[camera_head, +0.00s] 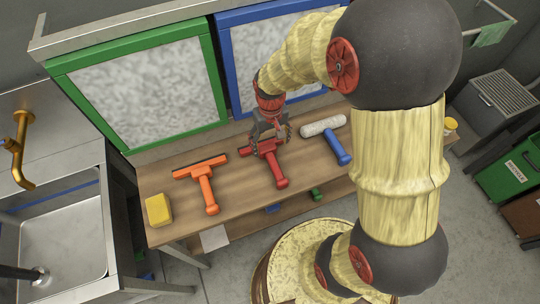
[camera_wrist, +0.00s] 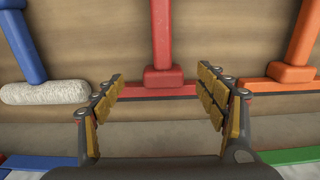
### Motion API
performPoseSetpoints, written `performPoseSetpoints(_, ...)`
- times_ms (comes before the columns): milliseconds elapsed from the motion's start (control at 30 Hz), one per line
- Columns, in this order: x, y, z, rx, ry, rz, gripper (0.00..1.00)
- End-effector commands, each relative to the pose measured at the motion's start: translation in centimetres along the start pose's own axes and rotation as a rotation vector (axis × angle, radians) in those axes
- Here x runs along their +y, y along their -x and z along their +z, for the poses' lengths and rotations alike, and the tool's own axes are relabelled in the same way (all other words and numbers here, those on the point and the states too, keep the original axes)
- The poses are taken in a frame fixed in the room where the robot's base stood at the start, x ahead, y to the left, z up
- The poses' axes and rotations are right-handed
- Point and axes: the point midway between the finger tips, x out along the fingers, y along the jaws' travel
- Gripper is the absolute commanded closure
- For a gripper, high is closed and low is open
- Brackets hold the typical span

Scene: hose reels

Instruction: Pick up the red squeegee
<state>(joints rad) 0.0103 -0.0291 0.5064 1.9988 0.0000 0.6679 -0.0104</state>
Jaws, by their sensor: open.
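The red squeegee (camera_head: 275,170) lies on the wooden bench, its handle toward the front and its head toward the back. In the wrist view the red squeegee (camera_wrist: 164,40) has its handle running up the picture, and its crosswise head spans the gap between my fingers. My gripper (camera_head: 268,132) is over the head end of the squeegee, partly hiding it. In the wrist view my gripper (camera_wrist: 161,80) is open, with one finger on each side of the handle's base. I cannot tell whether the fingers touch the squeegee.
An orange squeegee (camera_head: 206,187) lies left of the red one, and a blue-handled roller (camera_head: 338,148) lies right. A yellow sponge (camera_head: 158,210) is at the bench's left end. Green-framed (camera_head: 140,95) and blue-framed (camera_head: 265,50) panels stand behind. A sink (camera_head: 55,245) is far left.

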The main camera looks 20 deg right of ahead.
Motion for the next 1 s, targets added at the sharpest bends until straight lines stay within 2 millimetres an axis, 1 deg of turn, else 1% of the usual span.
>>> performPoseSetpoints(33, 0.0, -0.8, 0.0, -0.001, 0.0, 0.0, 0.27)
performPoseSetpoints(100, 0.0, -1.5, 0.0, 0.0, 0.0, 0.0, 0.27)
performPoseSetpoints(267, -0.1, -2.5, 0.1, 0.001, 0.0, 0.0, 0.27)
performPoseSetpoints(367, -0.3, -3.7, 0.4, 0.0, 0.0, 0.0, 0.27)
performPoseSetpoints(500, -0.5, -5.9, 0.6, 0.0, 0.0, 0.0, 0.27)
performPoseSetpoints(600, -0.4, -6.8, 0.6, 0.001, 0.0, 0.0, 0.27)
performPoseSetpoints(833, -0.4, -6.9, 0.5, 0.003, 0.0, 0.0, 0.27)
performPoseSetpoints(1000, -0.4, -6.9, 0.5, 0.003, 0.0, 0.0, 0.36)
